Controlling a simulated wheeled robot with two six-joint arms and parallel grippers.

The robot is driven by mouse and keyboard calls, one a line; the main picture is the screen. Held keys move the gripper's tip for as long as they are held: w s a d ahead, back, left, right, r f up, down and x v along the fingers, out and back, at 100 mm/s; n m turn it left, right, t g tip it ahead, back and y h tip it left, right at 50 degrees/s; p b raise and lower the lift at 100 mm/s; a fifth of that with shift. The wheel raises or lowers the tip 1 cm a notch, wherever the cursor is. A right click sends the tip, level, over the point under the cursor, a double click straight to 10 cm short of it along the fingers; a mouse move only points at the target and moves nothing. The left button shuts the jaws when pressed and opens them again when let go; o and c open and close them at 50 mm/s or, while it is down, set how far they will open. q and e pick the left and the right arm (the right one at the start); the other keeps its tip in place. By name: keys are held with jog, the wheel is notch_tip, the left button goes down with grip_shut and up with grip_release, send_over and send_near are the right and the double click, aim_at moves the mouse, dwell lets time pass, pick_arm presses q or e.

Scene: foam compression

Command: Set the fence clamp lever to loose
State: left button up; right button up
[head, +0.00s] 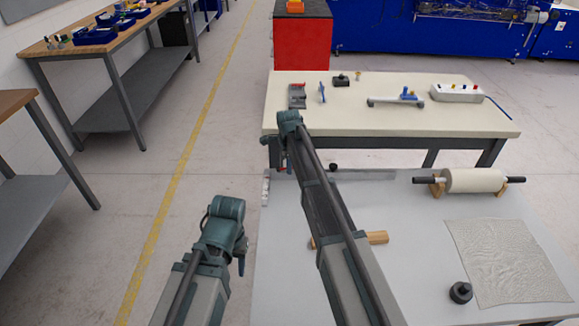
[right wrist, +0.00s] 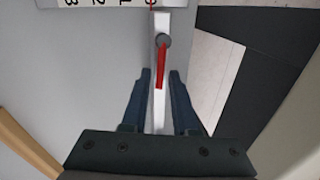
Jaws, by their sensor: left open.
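The fence clamp lever is a red bar (right wrist: 160,68) on a round grey pivot (right wrist: 163,41), set on a narrow white strip (right wrist: 158,118) in the right wrist view. It points down the picture toward my palm. My right gripper (right wrist: 160,74) is open, with one dark finger on each side of the lever's lower end and a gap on both sides. Whether the fingers are level with the lever in height I cannot tell. In the head view my right arm hides the lever. My left gripper (head: 241,262) is open and empty, low at the left of the near table.
A white scale plate (right wrist: 100,3) with numbers lies above the lever. The near grey table (head: 400,215) carries a roller on wooden stands (head: 472,180), a textured foam sheet (head: 505,262), a black knob (head: 461,292) and a wooden block (head: 377,237). A cream table (head: 430,118) stands behind.

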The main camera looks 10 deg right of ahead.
grip_shut()
jog(key=shift+w+d+n, duration=0.1)
jog(key=shift+w+n, duration=0.15)
jog(key=shift+n, duration=0.45)
jog(key=shift+o, duration=1.6)
grip_release()
notch_tip(320, 180, up, 14)
jog(key=s+p, duration=0.2)
jog(key=p, duration=1.1)
jog(key=shift+s+a+f+p, duration=0.2)
jog(key=shift+s+p, duration=0.1)
